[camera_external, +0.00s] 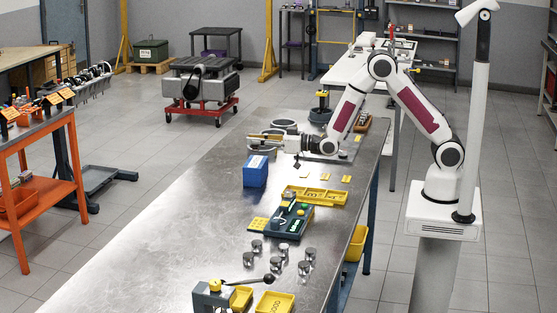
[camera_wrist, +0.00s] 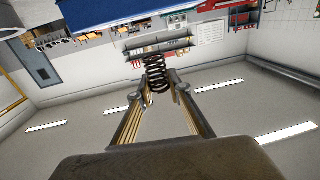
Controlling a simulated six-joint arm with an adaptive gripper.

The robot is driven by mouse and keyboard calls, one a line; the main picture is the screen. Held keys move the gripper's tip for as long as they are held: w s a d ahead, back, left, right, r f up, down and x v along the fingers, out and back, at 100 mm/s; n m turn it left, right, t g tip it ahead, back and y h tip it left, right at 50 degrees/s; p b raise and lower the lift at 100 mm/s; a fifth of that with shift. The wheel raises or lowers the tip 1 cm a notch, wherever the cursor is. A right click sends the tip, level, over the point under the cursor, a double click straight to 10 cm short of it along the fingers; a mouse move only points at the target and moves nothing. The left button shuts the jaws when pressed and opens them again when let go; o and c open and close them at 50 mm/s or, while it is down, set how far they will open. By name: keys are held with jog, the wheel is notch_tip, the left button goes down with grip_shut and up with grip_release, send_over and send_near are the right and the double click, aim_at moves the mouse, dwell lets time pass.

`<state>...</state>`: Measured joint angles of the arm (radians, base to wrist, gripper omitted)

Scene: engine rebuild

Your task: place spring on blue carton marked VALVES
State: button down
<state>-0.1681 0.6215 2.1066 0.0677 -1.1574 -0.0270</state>
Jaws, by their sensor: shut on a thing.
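A dark coil spring (camera_wrist: 157,75) sits between the two fingertips of my gripper (camera_wrist: 160,82) in the wrist view. My gripper is shut on it. In the external view my gripper (camera_external: 256,141) points left and lies roughly level, above the blue carton. I cannot make out the spring there. The blue carton (camera_external: 255,172) stands upright on the steel bench, and its marking is too small to read. A blue surface (camera_wrist: 115,10), probably this carton, shows at the top edge of the wrist view, apart from the spring. The wrist picture appears upside down.
The steel bench (camera_external: 150,220) is clear to the left of the carton. A yellow tray (camera_external: 314,195) and a green-and-yellow fixture (camera_external: 284,220) lie nearer the camera. Several metal pistons stand beyond them, toward the front. Round metal parts (camera_external: 284,125) stand behind my gripper.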

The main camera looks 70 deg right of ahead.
jog(key=shift+f, duration=0.15)
jog(key=shift+f, duration=1.85)
jog(key=shift+f, duration=0.15)
jog(key=c, duration=1.9)
grip_release()
jog(key=shift+s+r, duration=0.15)
jog(key=shift+r, duration=0.05)
jog(key=shift+s+d, duration=0.2)
jog(key=shift+s, duration=1.75)
jog(key=shift+s+d, duration=0.2)
jog(key=shift+s, duration=1.75)
jog(key=shift+s+d, duration=0.2)
jog(key=shift+s, duration=1.75)
